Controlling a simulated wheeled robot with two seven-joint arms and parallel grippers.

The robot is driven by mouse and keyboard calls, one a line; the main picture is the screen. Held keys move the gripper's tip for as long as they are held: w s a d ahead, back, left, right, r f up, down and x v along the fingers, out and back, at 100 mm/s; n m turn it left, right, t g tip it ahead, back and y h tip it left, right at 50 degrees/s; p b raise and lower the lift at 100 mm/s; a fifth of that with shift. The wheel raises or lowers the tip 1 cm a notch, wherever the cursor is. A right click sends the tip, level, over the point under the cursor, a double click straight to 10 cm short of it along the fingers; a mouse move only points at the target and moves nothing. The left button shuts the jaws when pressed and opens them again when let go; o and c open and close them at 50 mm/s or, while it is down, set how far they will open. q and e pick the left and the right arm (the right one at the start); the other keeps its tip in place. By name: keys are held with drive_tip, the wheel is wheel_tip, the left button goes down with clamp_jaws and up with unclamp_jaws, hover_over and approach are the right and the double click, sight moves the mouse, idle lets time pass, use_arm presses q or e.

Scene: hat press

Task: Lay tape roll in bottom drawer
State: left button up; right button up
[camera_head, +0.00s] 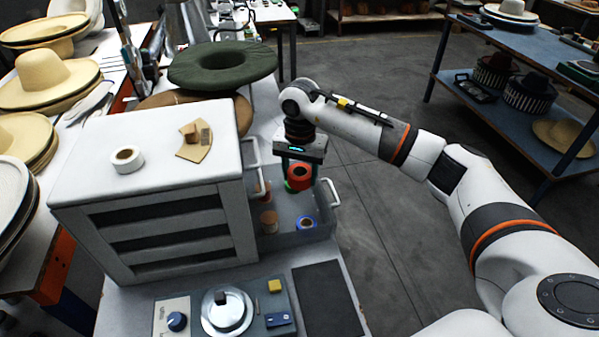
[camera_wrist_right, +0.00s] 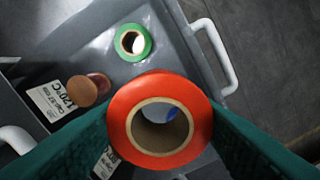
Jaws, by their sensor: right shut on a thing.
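My right gripper (camera_head: 298,168) is shut on a red-orange tape roll (camera_head: 299,183) and holds it above an open grey drawer (camera_head: 289,236) of the white cabinet. In the right wrist view the same red roll (camera_wrist_right: 118,128) sits between the teal fingers, its hole facing the camera. In the drawer lie a green tape roll (camera_wrist_right: 133,42), a blue tape roll (camera_head: 307,222) and a brown round item (camera_wrist_right: 82,90). The blue roll shows partly through the red roll's hole. My left gripper is not in view.
The white cabinet (camera_head: 75,182) stands left of the drawer, with a white tape roll (camera_head: 127,159) and a tan piece (camera_head: 196,147) on top. Drawer handles (camera_wrist_right: 219,55) stick out. A control panel (camera_head: 270,312) lies in front. Hats (camera_head: 222,65) stand behind.

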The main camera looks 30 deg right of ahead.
drive_tip(key=b, duration=0.2)
hover_over(300, 207)
wheel_tip(300, 207, down, 4)
drive_tip(key=shift+f, duration=0.1)
drive_tip(key=shift+w+f+b, duration=0.1)
drive_tip(key=shift+f+b, duration=1.6)
drive_tip(key=shift+f, duration=0.25)
drive_tip(key=shift+f+b, duration=0.35)
drive_tip(key=shift+b, duration=0.15)
drive_tip(key=o, duration=1.1)
drive_tip(key=shift+c, duration=0.2)
drive_tip(key=shift+r, duration=0.15)
drive_tip(key=shift+r+p, duration=2.45)
drive_tip(key=shift+r, duration=1.7)
